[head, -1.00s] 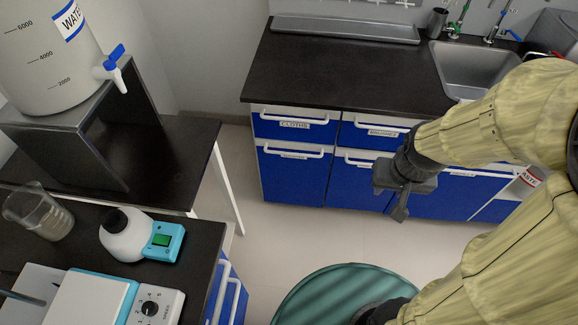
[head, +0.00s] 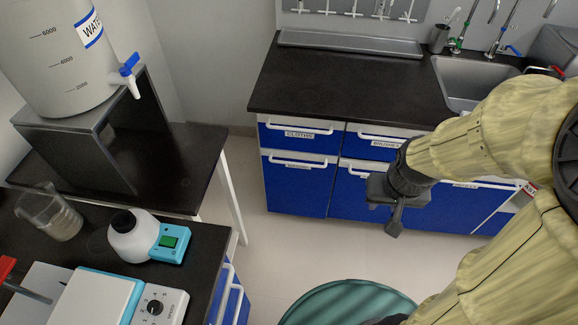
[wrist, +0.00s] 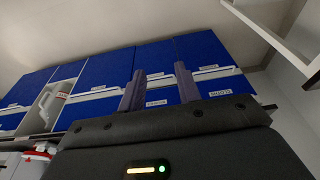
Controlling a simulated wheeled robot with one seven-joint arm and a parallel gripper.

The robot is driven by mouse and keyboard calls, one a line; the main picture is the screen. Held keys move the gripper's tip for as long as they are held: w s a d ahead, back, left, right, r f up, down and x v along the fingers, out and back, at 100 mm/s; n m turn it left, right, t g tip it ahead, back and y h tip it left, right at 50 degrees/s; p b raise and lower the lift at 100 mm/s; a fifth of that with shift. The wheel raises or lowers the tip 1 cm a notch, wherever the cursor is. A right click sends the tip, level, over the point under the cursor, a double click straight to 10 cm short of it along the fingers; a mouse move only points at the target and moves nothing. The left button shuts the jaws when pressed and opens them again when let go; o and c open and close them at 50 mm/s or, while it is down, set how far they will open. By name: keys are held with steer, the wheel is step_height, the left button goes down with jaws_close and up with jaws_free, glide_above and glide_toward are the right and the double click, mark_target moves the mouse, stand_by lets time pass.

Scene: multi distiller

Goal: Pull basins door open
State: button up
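A row of blue doors and drawers fronts the far counter, all shut. The lower left door (head: 295,188) has a white bar handle and a small label that is too blurred to read, so I cannot tell which door is the basins one. The same door seems to show in the tilted, upside-down wrist view (wrist: 203,50). My gripper (head: 393,228) hangs in front of the lower doors, right of the left door and apart from the handles. In the wrist view, its two fingers (wrist: 160,85) stand apart with nothing between them.
A black side table (head: 185,165) with a white leg stands left of the cabinets, and a bench with a blue-white device (head: 140,238) is nearer. Pale floor (head: 270,245) is clear between. The counter (head: 345,80) holds a sink (head: 475,80).

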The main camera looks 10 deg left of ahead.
steer(key=shift+w+a, duration=0.15)
steer(key=shift+a, duration=0.15)
steer(key=w+a+f+m+t+y+b, duration=0.25)
steer(key=w+f+t+b, duration=0.35)
steer(key=w+f+b, duration=1.2)
steer(key=w+a+f+m+t+y+b, duration=0.2)
steer(key=f+y+b, duration=0.3)
steer(key=f, duration=0.5)
steer(key=w+a+f+m+t+y+b, duration=0.3)
steer(key=w+a+f+y+b, duration=0.1)
steer(key=f+b, duration=0.5)
steer(key=shift+w+a+f+y, duration=0.3)
steer(key=shift+w+f+y, duration=0.15)
steer(key=shift+f+y, duration=0.55)
steer(key=shift+a+r, duration=0.1)
steer(key=shift+r, duration=0.1)
